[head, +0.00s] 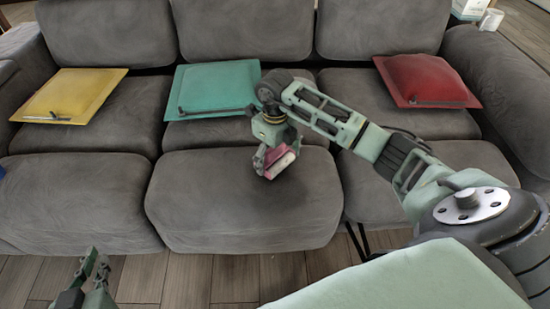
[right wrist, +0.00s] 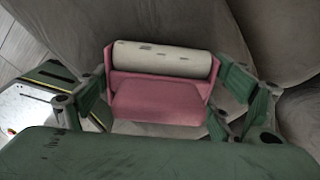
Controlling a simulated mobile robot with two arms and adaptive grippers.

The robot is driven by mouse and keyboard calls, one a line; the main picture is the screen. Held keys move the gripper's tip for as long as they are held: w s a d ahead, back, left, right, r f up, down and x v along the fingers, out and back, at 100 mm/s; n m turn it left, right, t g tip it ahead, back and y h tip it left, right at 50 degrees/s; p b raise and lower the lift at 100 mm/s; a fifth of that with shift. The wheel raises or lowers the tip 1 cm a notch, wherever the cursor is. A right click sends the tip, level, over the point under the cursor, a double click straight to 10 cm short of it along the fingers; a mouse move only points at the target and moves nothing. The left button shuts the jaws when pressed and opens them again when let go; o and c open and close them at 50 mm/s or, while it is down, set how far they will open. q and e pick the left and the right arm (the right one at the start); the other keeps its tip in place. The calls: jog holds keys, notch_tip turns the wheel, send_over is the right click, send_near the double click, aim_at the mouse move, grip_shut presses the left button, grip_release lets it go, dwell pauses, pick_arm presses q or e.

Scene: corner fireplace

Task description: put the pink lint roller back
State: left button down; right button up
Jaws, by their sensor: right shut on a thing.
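The pink lint roller (head: 280,163) has a white roll and is held over the front of the sofa's middle seat. My right gripper (head: 267,150) is shut on it. In the right wrist view the lint roller (right wrist: 158,95) sits between the two green fingers, its white roll on the far side. I cannot tell whether it touches the seat. My left gripper (head: 95,272) is low at the left, over the floor, open and empty, away from the lint roller.
A grey sofa (head: 80,195) fills the view. A yellow cushion (head: 75,92), a teal cushion (head: 218,85) and a red cushion (head: 420,78) lie on its seats, each with a thin dark bar near its front edge. A white mug (head: 491,19) is beyond the right armrest. Wooden floor (head: 235,280) shows in front.

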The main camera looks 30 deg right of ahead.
jog(key=shift+f, duration=0.1)
jog(key=o, duration=0.9)
